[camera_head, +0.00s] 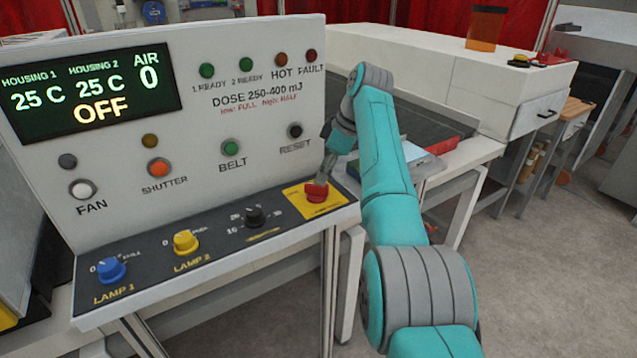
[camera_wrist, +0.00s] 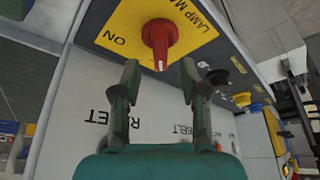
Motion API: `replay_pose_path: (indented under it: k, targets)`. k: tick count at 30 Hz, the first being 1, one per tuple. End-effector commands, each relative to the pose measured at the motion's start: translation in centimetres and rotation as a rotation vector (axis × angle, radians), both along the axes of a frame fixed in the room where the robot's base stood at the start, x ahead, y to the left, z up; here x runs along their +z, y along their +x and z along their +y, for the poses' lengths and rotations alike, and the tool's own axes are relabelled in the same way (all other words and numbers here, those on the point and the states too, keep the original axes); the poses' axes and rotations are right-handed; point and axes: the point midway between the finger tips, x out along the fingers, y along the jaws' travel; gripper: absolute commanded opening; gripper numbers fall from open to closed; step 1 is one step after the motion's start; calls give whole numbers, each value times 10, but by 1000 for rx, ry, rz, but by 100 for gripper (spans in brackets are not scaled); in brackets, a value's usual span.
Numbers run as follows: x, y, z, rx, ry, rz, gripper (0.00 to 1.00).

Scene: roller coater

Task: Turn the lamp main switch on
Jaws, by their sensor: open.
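The lamp main switch (camera_head: 316,191) is a red rotary knob on a yellow plate (camera_head: 298,201) at the right end of the console's sloping panel. In the wrist view the red knob (camera_wrist: 160,40) has its white-marked end toward my gripper; the word ON lies to the left on the yellow plate (camera_wrist: 112,24). My gripper (camera_wrist: 160,76) is open, one finger to each side of the knob's line, with the tips just short of the knob. In the head view my gripper (camera_head: 325,170) comes down at the knob from above; its fingertips are hard to make out there.
The display (camera_head: 88,92) reads OFF, 25 C twice and AIR 0. A black dial (camera_head: 255,216), a yellow lamp 2 knob (camera_head: 185,242) and a blue lamp 1 knob (camera_head: 110,269) sit left of the switch. The RESET button (camera_head: 295,130) is on the upright face above.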

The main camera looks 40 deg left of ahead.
Motion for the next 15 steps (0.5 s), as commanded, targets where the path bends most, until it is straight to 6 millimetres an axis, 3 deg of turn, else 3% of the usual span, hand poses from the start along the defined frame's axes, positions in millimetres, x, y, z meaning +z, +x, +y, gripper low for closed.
replay_pose_path:
  k: [6,15]
  targets:
    - [-29,-5,11,1,-2,1,44]
    - [-40,-6,15,0,-1,0,44]
